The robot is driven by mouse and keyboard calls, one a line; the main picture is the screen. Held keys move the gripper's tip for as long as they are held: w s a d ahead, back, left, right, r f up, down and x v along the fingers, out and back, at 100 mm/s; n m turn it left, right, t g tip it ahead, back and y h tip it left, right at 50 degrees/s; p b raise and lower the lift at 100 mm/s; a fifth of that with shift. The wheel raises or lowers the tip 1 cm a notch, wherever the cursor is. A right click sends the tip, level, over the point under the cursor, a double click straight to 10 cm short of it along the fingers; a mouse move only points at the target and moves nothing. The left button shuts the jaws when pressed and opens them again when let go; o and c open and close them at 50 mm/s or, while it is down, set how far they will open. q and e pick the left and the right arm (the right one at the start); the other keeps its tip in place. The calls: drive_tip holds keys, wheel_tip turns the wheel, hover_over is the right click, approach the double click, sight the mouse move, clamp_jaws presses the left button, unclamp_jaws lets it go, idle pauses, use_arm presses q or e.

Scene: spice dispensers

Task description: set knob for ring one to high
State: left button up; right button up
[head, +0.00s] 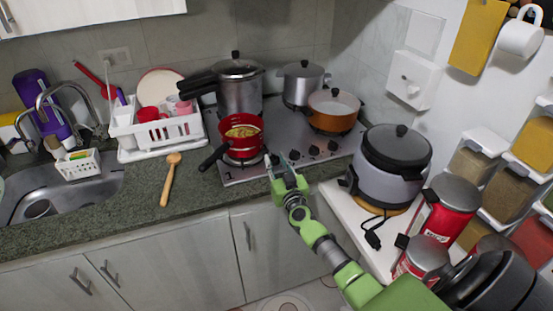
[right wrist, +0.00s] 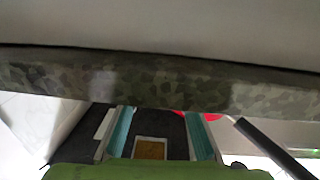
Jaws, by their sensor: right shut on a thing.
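The stove (head: 331,160) is a grey metal cooktop with a row of black knobs along its front edge. A "1" is printed at its front left corner. Three knobs show: one (head: 295,155), a middle one (head: 314,150) and one further right (head: 332,146). My right gripper (head: 272,158) is at the front edge, left of these, shut on the knob for ring one, which its fingers hide. In the right wrist view, the teal-edged fingers (right wrist: 160,118) stand apart under a speckled edge; the knob cannot be made out. My left gripper is not in view.
A red saucepan (head: 232,144) with food stands on the front left ring, its black handle toward the front left. An orange pot (head: 334,120) and tall steel pots (head: 239,92) stand behind. A rice cooker (head: 391,182) is right of my arm. A wooden spoon (head: 168,184) lies left.

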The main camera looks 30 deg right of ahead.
drive_tip(key=m+h+p, duration=0.1)
drive_tip(key=m+g+h+p, duration=0.1)
drive_tip(key=h+p, duration=0.1)
drive_tip(key=shift+w+a+r, duration=0.15)
drive_tip(key=shift+a+r, duration=0.05)
drive_tip(key=shift+a, duration=0.2)
drive_tip(key=shift+w+a+f+m+g+h, duration=0.1)
drive_tip(key=shift+m+g+h, duration=0.35)
drive_tip(key=shift+h, duration=0.15)
drive_tip(key=shift+a+f+m+g+h, duration=0.1)
drive_tip(key=shift+m+g+h, duration=0.3)
drive_tip(key=shift+h, duration=0.2)
drive_tip(key=shift+w+a+f+m+g+h+b, duration=0.1)
drive_tip(key=shift+m+g+h+b, duration=0.15)
drive_tip(key=shift+m+g+h, duration=0.3)
drive_tip(key=shift+w+f+m+g+h+b, duration=0.1)
drive_tip(key=shift+m+g+h+b, duration=0.1)
drive_tip(key=shift+m+g+h, duration=0.35)
drive_tip(key=shift+m+g+h+b, duration=0.65)
drive_tip(key=shift+g+h+b, duration=0.1)
drive_tip(key=shift+h+b, duration=0.1)
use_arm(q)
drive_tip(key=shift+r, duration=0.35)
use_arm(e)
drive_tip(key=shift+r+m+g+h, duration=0.1)
drive_tip(key=shift+m+g+h, duration=0.2)
drive_tip(key=shift+g, duration=0.1)
drive_tip(key=o, duration=1.1)
